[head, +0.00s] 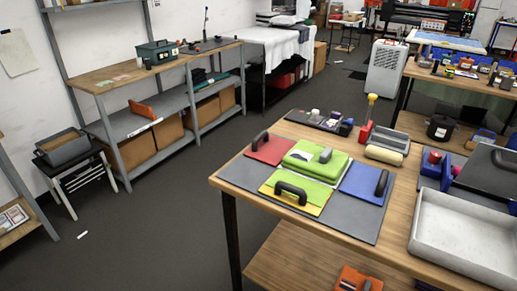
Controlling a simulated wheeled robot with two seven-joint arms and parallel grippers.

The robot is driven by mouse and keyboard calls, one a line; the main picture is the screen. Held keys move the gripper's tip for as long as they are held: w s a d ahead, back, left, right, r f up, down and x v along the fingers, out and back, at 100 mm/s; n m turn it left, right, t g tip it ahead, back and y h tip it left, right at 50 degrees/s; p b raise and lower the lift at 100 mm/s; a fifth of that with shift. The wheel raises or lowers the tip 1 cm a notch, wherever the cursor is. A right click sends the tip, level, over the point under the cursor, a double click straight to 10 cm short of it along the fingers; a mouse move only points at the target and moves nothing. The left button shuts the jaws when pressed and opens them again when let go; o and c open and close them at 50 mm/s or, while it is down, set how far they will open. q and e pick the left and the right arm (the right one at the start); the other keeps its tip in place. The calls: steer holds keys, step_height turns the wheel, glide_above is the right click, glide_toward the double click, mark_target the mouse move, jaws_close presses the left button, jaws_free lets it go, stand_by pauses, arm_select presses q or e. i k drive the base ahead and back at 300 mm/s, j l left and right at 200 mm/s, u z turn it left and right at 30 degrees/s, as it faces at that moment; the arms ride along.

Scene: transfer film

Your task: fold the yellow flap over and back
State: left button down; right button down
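A dark grey board (240,175) lies on the wooden table. The yellow flap (311,209) is at its front edge, lying roughly flat. Its middle is covered by a bright green area, and a black arched handle (291,192) stands on it. A red flap (268,150) with a black handle lies at the back left, and a blue flap (362,182) with a black handle at the right. A green pad (299,156) with a grey handle or block (326,155) sits in the middle, partly over light layers. Neither of my grippers shows.
A pale grey tray (465,235) stands at the table's right front. A small tray with a cream roller (384,155), a red-and-yellow tool (367,125) and a dark tray (320,120) stand behind the board. Blue-and-red equipment (432,170) is at right.

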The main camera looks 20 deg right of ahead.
mark_target(302, 204)
steer(key=i+j, duration=0.1)
steer(key=j, duration=0.7)
steer(key=i+j, duration=0.15)
steer(key=j, duration=0.25)
steer(key=z, duration=2.1)
